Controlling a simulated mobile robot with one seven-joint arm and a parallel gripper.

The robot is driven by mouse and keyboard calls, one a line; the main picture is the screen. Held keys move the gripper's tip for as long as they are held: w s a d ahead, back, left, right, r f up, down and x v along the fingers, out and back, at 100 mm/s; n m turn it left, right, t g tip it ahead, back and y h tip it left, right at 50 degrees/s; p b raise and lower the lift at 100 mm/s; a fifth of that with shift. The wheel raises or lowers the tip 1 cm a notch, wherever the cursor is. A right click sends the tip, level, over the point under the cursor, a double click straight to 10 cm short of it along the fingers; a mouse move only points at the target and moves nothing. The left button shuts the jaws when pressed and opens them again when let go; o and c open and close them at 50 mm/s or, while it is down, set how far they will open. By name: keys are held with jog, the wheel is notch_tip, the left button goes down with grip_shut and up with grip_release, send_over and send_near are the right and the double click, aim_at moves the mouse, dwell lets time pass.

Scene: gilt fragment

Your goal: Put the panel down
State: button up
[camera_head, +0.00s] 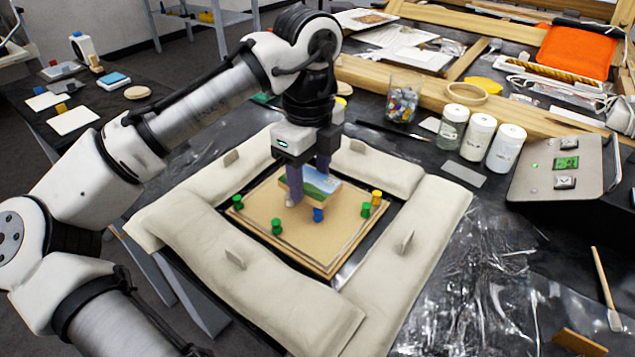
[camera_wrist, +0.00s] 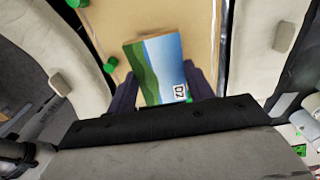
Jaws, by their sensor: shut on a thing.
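The panel (camera_head: 322,181) is a small block painted with blue sky and green hills. It also shows in the wrist view (camera_wrist: 155,65), with a black-and-white tag marked 02 or similar at one corner. My gripper (camera_head: 308,184) is shut on the panel, with a purple finger on each side. The panel is over a tan board (camera_head: 290,235); I cannot tell whether it touches the board. Green, blue and yellow pegs stand on the board around it, including a blue peg (camera_head: 318,214) just in front of the panel.
Cream padded cushions (camera_head: 245,278) frame the board on all sides, with small upright tabs. White-capped jars (camera_head: 478,135) and a grey control box (camera_head: 558,170) stand to the right. Crumpled clear film (camera_head: 480,285) lies at the front right. A brush (camera_head: 606,290) lies at the far right.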

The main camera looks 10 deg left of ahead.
aim_at(310, 183)
jog(key=shift+f, duration=0.1)
jog(key=shift+f, duration=0.5)
jog(key=o, duration=1)
notch_tip(310, 183, up, 13)
jog(key=shift+r+p, duration=0.1)
jog(key=shift+p, duration=0.95)
jog(key=shift+s, duration=0.1)
